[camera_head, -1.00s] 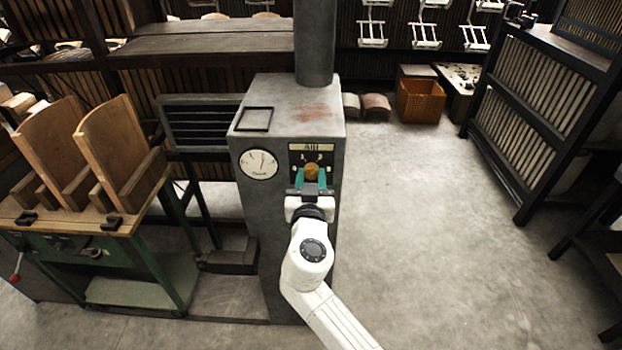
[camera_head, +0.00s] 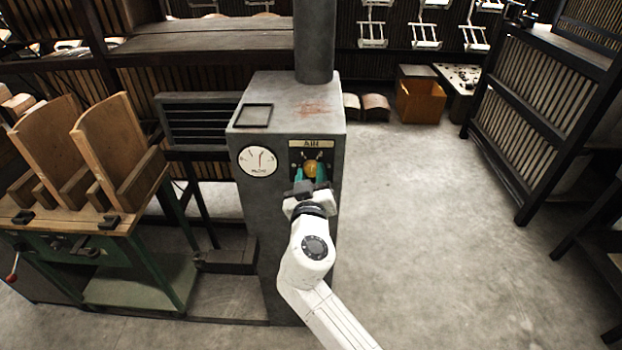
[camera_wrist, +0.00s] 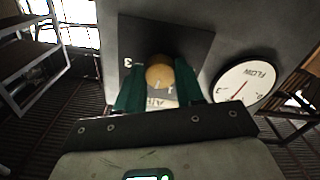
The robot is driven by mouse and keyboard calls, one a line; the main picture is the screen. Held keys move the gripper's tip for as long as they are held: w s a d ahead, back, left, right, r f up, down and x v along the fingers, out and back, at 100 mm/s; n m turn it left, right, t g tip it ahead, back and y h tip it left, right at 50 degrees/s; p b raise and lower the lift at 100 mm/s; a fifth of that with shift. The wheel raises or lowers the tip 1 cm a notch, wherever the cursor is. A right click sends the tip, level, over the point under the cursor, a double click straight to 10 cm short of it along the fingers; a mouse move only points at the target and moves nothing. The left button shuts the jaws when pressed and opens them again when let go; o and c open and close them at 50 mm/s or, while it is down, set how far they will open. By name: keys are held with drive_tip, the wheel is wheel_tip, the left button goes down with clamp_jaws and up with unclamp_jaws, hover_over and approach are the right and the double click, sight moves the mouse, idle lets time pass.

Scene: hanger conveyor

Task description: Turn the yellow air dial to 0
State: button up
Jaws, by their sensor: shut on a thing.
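The yellow air dial (camera_head: 311,169) sits on a dark panel under an "AIR" label on the front of a grey cabinet (camera_head: 262,215). In the wrist view the dial (camera_wrist: 160,75) is round, with a pale pointer mark on its face. My gripper (camera_head: 312,176) has green fingers, one on each side of the dial, shut on it. In the wrist view the fingers of my gripper (camera_wrist: 160,82) touch or nearly cover the dial's sides. Part of the panel lettering is hidden behind the dial and fingers.
A round white gauge (camera_head: 258,161) is left of the panel; the wrist view shows "FLOW" on this gauge (camera_wrist: 245,86). A green-framed bench (camera_head: 90,240) with wooden chair parts stands at left. An orange crate (camera_head: 420,101) is at the back. Open floor lies to the right.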

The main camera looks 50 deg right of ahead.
drive_tip(key=n, duration=0.4)
drive_tip(key=shift+n, duration=0.3)
drive_tip(key=n+p, duration=0.1)
drive_tip(key=n, duration=0.4)
drive_tip(key=shift+r, duration=0.15)
drive_tip(key=n+p, duration=0.2)
drive_tip(key=n, duration=0.3)
drive_tip(key=shift+n+p, duration=0.4)
drive_tip(key=n+p, duration=0.2)
drive_tip(key=n, duration=0.2)
drive_tip(key=shift+n, duration=0.3)
drive_tip(key=o, duration=1)
drive_tip(key=shift+o, duration=0.2)
drive_tip(key=shift+s+a, duration=0.1)
drive_tip(key=b+v, duration=0.1)
drive_tip(key=v, duration=0.9)
drive_tip(key=shift+s+a, duration=0.2)
drive_tip(key=shift+a, duration=0.05)
